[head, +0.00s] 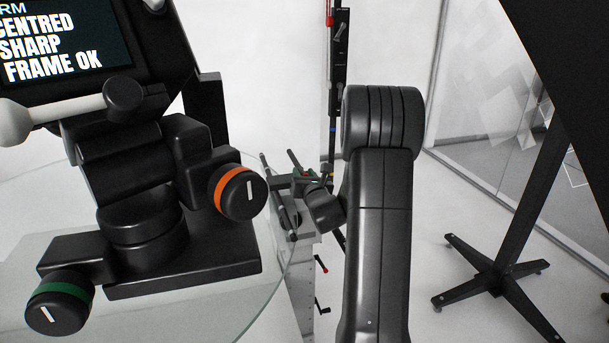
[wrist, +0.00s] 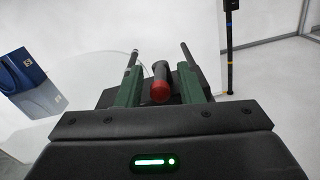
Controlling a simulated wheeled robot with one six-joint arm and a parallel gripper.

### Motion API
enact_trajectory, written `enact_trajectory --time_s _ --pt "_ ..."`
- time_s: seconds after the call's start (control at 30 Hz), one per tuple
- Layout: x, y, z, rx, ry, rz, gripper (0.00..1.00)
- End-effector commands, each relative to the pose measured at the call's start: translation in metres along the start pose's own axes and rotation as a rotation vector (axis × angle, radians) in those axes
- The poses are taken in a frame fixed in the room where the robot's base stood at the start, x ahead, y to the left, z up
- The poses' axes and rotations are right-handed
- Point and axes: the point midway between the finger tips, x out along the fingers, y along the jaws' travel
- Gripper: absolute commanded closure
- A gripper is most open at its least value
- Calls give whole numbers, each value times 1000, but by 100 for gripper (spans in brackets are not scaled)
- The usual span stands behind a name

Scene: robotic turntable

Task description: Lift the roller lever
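In the wrist view a dark cylinder with a red end (wrist: 160,86) lies between the fingers of my gripper (wrist: 159,56), its red end facing the camera. It may be the roller lever; its far end and mounting are hard to make out. A gap shows on both sides of it, so my gripper is open around it. In the head view my gripper (head: 279,166) is small and far off, beyond my dark arm, over a grey metal stand (head: 303,254). A small red spot shows there, too small to tell in detail.
A black machine with a screen (head: 60,45), an orange-ringed knob (head: 240,193) and a green-ringed knob (head: 59,301) stands close on the left over a glass disc (head: 215,300). A black stand with splayed feet (head: 497,280) is at right. A blue object (wrist: 22,72) shows in the wrist view.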

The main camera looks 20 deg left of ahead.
Motion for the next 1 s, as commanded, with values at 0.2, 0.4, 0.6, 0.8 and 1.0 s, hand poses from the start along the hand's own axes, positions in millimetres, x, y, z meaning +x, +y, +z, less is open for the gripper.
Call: enact_trajectory --time_s 0.2,0.4,0.6,0.8,1.0 --pt "0 0 0 0 0 0 100" --pt "0 0 0 -1 1 6 100" --pt "0 -2 1 0 5 29 100" --pt "0 -4 2 -1 10 60 100" --pt "1 -9 4 -1 26 137 100"
